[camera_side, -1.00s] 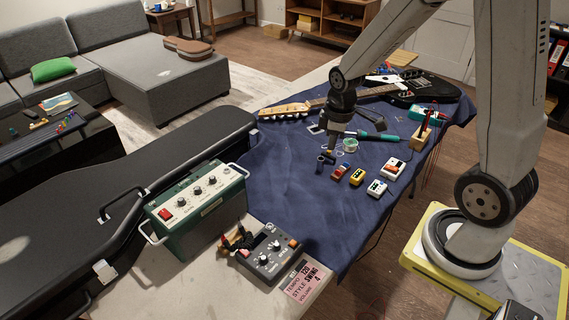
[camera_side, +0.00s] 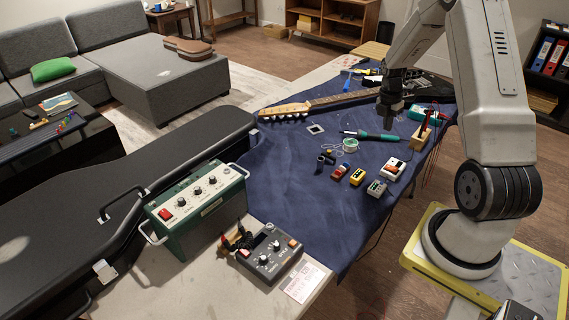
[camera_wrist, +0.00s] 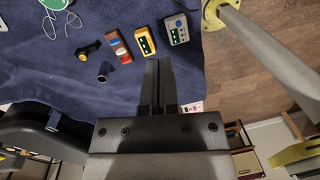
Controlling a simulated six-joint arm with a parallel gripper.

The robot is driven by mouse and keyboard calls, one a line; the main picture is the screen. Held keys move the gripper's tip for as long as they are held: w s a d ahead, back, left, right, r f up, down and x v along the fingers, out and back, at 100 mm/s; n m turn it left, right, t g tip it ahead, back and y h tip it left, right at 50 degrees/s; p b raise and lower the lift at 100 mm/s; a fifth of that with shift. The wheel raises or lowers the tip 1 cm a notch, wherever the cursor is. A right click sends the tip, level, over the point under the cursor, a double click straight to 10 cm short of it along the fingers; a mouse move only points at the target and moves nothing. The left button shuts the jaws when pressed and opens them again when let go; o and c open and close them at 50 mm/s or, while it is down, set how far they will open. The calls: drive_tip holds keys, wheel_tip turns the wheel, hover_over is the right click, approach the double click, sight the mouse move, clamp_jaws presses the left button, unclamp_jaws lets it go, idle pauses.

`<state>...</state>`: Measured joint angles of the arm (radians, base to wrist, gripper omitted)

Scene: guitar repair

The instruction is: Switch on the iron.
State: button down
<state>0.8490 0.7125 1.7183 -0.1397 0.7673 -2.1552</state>
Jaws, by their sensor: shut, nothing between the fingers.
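The soldering iron (camera_side: 372,135) with a teal handle lies on the dark blue cloth in the side view. A small white box with a red-orange switch (camera_side: 393,169) stands in front of it; whether that switch is on, I cannot tell. My gripper (camera_side: 388,122) is shut and empty, just above or behind the iron's handle in the picture; its height over the cloth is unclear. In the wrist view my gripper (camera_wrist: 158,62) shows two fingers together with nothing between them. The iron is not visible in that view.
A yellow pedal (camera_side: 357,176), a grey-blue pedal (camera_side: 377,188) and a red-white one (camera_side: 340,171) stand nearby. A guitar neck (camera_side: 335,99) lies behind. A green box (camera_side: 198,208) and a grey unit (camera_side: 270,252) stand at front left.

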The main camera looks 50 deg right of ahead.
sight(396, 168)
drive_tip(key=shift+n, duration=0.9)
drive_tip(key=s+d, duration=0.1)
drive_tip(key=s+d+f, duration=0.1)
drive_tip(key=s+d, duration=0.1)
drive_tip(key=d, duration=0.1)
drive_tip(key=shift+f, duration=0.25)
drive_tip(key=shift+f, duration=0.1)
drive_tip(key=f, duration=0.4)
drive_tip(key=s+f, duration=0.1)
drive_tip(key=f, duration=0.4)
drive_tip(key=s+f, duration=0.1)
drive_tip(key=f, duration=0.3)
drive_tip(key=shift+f, duration=0.35)
